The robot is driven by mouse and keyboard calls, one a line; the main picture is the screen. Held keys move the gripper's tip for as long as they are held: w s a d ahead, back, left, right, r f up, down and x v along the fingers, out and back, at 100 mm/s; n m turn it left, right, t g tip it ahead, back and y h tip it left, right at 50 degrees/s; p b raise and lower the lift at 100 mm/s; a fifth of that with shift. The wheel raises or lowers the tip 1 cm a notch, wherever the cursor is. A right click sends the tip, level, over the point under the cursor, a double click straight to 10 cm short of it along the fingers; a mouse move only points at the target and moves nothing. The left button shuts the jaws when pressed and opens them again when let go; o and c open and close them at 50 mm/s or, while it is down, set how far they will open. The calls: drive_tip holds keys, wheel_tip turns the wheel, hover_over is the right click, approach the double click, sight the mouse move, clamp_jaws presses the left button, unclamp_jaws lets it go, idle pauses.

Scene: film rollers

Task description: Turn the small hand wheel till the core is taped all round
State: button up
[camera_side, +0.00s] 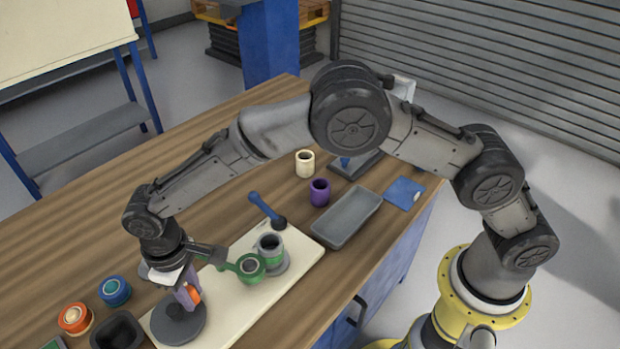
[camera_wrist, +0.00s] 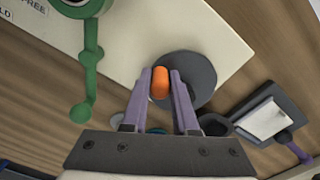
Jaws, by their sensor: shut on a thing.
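The small hand wheel is a dark grey disc (camera_side: 176,328) at the near end of the cream board; it also shows in the wrist view (camera_wrist: 200,72). Its orange knob (camera_wrist: 160,83) stands between the purple fingers of my gripper (camera_wrist: 160,82), which is shut on it. The side view shows the gripper (camera_side: 187,294) low over the wheel. The core (camera_side: 269,241) stands upright on a grey round base. Green shows on its camera-facing side; its far side is hidden. A green tape roll (camera_side: 250,267) on a green arm sits beside it.
A blue-handled tool (camera_side: 262,206) lies behind the core. A purple cup (camera_side: 319,191), a cream cup (camera_side: 304,164) and a grey tray (camera_side: 347,216) stand farther right. Blue (camera_side: 114,291) and orange (camera_side: 74,319) rolls and a black bin (camera_side: 118,333) sit left of the board.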

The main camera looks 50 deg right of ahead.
drive_tip(key=shift+w, duration=0.1)
drive_tip(key=shift+w+a, duration=0.2)
drive_tip(key=shift+w, duration=0.55)
drive_tip(key=o, duration=1.1)
drive_tip(key=shift+c, duration=0.2)
drive_tip(key=shift+s, duration=0.1)
drive_tip(key=shift+a, duration=0.1)
drive_tip(key=shift+c, duration=0.4)
